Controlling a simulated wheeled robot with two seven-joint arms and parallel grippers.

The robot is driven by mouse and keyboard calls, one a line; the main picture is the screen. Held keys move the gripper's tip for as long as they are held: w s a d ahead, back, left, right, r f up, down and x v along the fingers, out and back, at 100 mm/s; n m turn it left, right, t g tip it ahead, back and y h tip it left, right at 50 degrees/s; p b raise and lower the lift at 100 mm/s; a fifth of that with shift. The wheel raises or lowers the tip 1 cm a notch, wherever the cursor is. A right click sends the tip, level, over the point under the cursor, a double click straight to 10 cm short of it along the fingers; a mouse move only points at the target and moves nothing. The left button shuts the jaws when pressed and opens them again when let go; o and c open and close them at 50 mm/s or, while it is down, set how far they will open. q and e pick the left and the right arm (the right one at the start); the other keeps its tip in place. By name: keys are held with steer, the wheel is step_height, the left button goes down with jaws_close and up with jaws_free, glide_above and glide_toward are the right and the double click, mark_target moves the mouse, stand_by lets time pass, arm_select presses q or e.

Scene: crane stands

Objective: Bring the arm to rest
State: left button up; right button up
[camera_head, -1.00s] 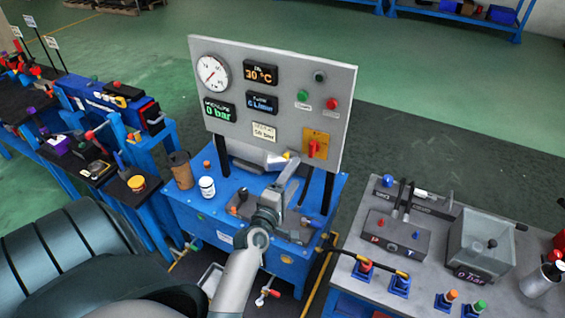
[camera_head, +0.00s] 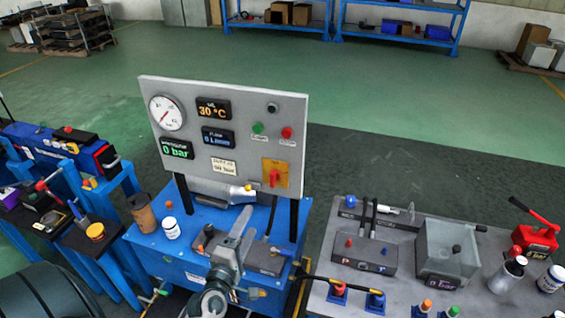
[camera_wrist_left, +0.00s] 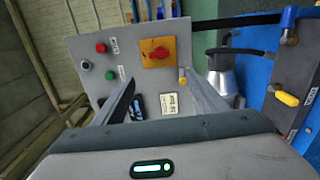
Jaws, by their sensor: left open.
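My left gripper (camera_head: 236,237) is in front of the blue stand's control panel, over the dark block on the blue bench top. In the left wrist view its two fingers (camera_wrist_left: 157,98) stand apart with nothing between them. The grey panel (camera_head: 215,177) shows a round gauge (camera_head: 167,113), a 30 °C display and a 0 bar display. A red knob on a yellow plate (camera_head: 275,173) is at its lower right. The panel also fills the middle of the left wrist view (camera_wrist_left: 127,72). My right gripper is not seen.
To the right, a grey table (camera_head: 409,285) holds a dark valve block (camera_head: 364,254), a clear tank (camera_head: 447,246) and a red hand pump (camera_head: 535,238). Green floor lies behind.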

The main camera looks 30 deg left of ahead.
arm_select(q)
steer(key=s+d+f+m+g+h+b, duration=0.2)
steer(key=s+d+f+m+g+b, duration=0.15)
steer(key=f, duration=1.15)
steer(key=s+d+f+m+g+h+b, duration=0.1)
steer(key=s+d+f+m+g+b, duration=0.25)
steer(key=f, duration=1.15)
steer(key=s+d+f+m+g+h+b, duration=0.15)
steer(key=d+f+m, duration=0.3)
steer(key=f, duration=1.05)
steer(key=s+d+f+m+g+b, duration=0.2)
steer(key=s+d+f+m, duration=0.15)
steer(key=s+f, duration=0.75)
steer(key=s+a+f+m+g+b, duration=0.1)
steer(key=s+f+m+g+b, duration=0.1)
steer(key=s+f, duration=0.6)
steer(key=s+a+f+m+g+b, duration=0.1)
steer(key=s+f+m+g+b, duration=0.2)
steer(key=s, duration=1.4)
step_height(320, 180, down, 6)
steer(key=m+g, duration=0.1)
steer(key=m, duration=0.2)
steer(key=shift+m, duration=0.3)
steer(key=shift+w, duration=0.1)
